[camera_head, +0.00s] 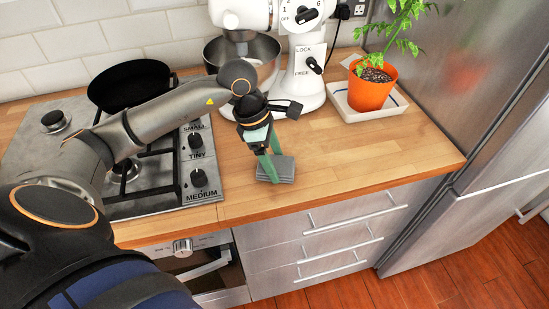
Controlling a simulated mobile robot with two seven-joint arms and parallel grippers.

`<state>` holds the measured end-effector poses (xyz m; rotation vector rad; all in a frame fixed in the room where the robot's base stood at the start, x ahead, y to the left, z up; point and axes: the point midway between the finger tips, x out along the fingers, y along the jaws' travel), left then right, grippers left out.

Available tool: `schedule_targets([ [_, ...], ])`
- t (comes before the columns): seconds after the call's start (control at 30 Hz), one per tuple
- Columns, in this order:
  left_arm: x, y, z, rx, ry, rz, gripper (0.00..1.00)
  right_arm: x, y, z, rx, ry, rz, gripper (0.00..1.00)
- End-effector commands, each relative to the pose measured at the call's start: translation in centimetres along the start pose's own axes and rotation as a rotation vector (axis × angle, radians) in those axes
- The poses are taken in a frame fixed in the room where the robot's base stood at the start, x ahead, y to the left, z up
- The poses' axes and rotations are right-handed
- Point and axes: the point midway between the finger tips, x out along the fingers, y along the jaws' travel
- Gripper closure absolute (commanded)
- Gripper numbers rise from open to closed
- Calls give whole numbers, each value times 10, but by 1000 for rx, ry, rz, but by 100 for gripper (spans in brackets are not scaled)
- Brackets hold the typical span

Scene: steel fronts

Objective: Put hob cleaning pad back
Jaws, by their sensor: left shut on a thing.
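The hob cleaning pad (285,169) is a small grey block. It is at the wooden worktop just right of the hob. My left gripper (269,168) reaches down to it with green fingers, shut on the pad's left part. The pad is at or very close to the worktop surface; I cannot tell whether it touches. The hob (213,165) is steel with black grates and knobs, and my left arm hides part of it. My right gripper is not in view.
A black pan (130,84) sits on the hob's back burner. A white stand mixer (306,75) with a steel bowl (262,57) stands behind the gripper. A potted plant (371,88) stands on a white tray (398,101) at the right. The worktop (360,150) right of the pad is clear.

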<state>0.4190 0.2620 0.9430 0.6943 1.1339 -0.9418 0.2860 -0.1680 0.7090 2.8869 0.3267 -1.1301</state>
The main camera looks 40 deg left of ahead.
Motion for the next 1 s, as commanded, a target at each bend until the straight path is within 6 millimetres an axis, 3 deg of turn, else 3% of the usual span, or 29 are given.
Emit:
schedule_targets([
  [0.17, 4, 0, -1, 0, 0, 1, 78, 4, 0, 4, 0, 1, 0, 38],
  [0.2, 3, 0, -1, 0, 0, 0, 23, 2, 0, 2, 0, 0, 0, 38],
  [0.4, 2, 0, -1, 0, 0, 0, 0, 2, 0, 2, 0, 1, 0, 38],
  [0.77, -4, 0, 1, 0, -1, 2, 0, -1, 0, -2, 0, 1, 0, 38],
  [1.0, -50, 2, 1, 1, -2, 8, 0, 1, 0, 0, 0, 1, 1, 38],
])
